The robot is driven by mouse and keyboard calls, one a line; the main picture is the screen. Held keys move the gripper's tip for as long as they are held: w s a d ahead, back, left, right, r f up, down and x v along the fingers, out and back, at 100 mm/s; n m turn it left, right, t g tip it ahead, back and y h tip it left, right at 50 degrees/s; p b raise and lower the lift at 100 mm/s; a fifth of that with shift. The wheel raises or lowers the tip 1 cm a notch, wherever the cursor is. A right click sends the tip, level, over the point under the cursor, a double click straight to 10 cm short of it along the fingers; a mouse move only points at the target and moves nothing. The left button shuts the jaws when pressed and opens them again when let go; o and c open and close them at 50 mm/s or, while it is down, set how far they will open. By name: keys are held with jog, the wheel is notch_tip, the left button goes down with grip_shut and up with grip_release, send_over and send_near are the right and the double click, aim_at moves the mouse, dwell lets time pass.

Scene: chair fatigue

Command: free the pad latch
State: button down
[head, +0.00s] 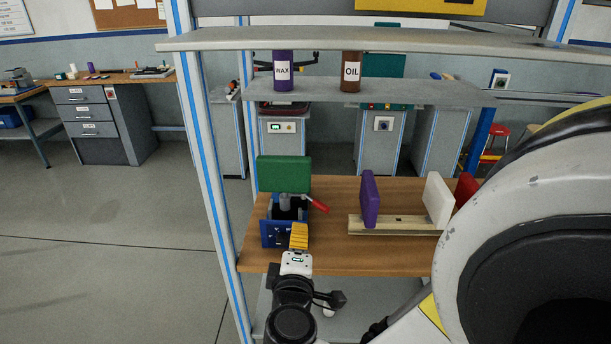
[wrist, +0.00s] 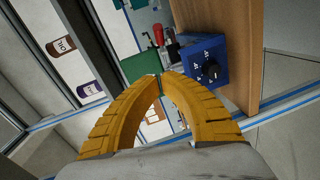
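A blue fixture box (head: 270,232) with a dark dial stands at the left of the wooden bench; it also shows in the wrist view (wrist: 222,75). A green pad (head: 283,174) stands upright at its top, also in the wrist view (wrist: 141,64). A red-handled lever (head: 315,203), which looks like the latch, sticks out to the right of a grey post; its red grip shows in the wrist view (wrist: 158,34). My gripper (head: 299,230), with yellow fingers, is in front of the box. In the wrist view its fingertips (wrist: 163,77) meet, with nothing between them.
A rail (head: 390,226) right of the fixture carries a purple pad (head: 370,200) and a white pad (head: 438,199), with a red pad (head: 465,187) beyond. The shelf above holds WAX (head: 283,72) and OIL (head: 351,72) bottles. A blue-striped upright (head: 207,160) bounds the left side.

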jog(key=b, duration=0.2)
send_near(313, 199)
jog(key=w+a, duration=0.3)
jog(key=w, duration=0.1)
jog(key=w+d, duration=0.1)
jog(key=d+f+b, duration=0.1)
jog(key=d, duration=0.1)
jog(key=shift+w, duration=0.4)
